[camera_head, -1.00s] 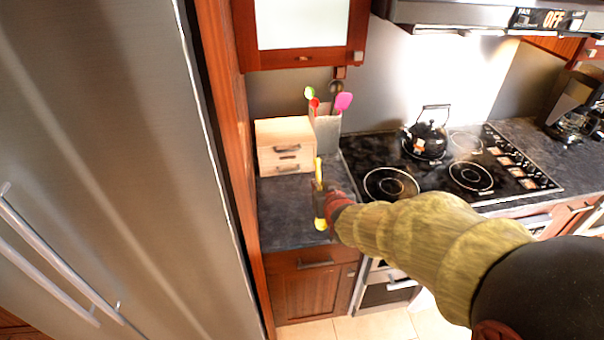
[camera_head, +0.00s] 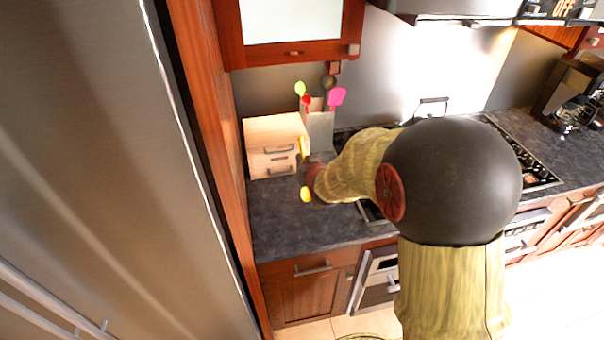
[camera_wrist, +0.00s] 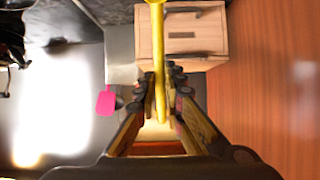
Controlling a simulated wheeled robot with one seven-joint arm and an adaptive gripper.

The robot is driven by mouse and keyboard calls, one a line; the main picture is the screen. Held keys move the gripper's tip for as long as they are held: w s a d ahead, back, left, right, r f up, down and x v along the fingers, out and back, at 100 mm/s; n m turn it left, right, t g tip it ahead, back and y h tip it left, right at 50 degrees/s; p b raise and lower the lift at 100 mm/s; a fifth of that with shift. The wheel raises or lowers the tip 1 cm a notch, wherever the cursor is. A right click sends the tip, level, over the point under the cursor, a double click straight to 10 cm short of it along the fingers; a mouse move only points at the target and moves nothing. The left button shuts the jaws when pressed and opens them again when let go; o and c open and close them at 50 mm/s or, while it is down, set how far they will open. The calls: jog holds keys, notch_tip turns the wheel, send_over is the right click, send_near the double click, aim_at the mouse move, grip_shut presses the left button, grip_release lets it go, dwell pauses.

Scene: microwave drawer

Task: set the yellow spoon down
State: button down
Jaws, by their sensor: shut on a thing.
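The yellow spoon (camera_head: 306,194) is in my gripper (camera_head: 308,172), over the dark counter (camera_head: 280,222) in front of the small wooden drawer box. In the wrist view the yellow spoon (camera_wrist: 158,45) runs lengthwise between the fingers of my gripper (camera_wrist: 160,88), which is shut on it. One end reaches the top edge of that view. In the head view, the gripper and my arm cover the spoon's middle. I cannot tell how far it is above the counter.
The wooden drawer box (camera_head: 275,146) stands at the back left. A grey utensil holder (camera_head: 319,130) with several colourful utensils is beside it. A black stove (camera_head: 535,172) lies to the right, partly behind my arm. The front left counter is clear.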

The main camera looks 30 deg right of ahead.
jog(key=w+d+f, duration=0.1)
jog(key=w+f, duration=0.3)
jog(key=f, duration=0.4)
jog(key=shift+w+d+f+b, duration=0.15)
jog(key=shift+d+f+b, duration=0.15)
jog(key=shift+f+b, duration=0.15)
jog(key=shift+f, duration=0.15)
jog(key=c, duration=2)
grip_release()
jog(key=shift+o, duration=0.5)
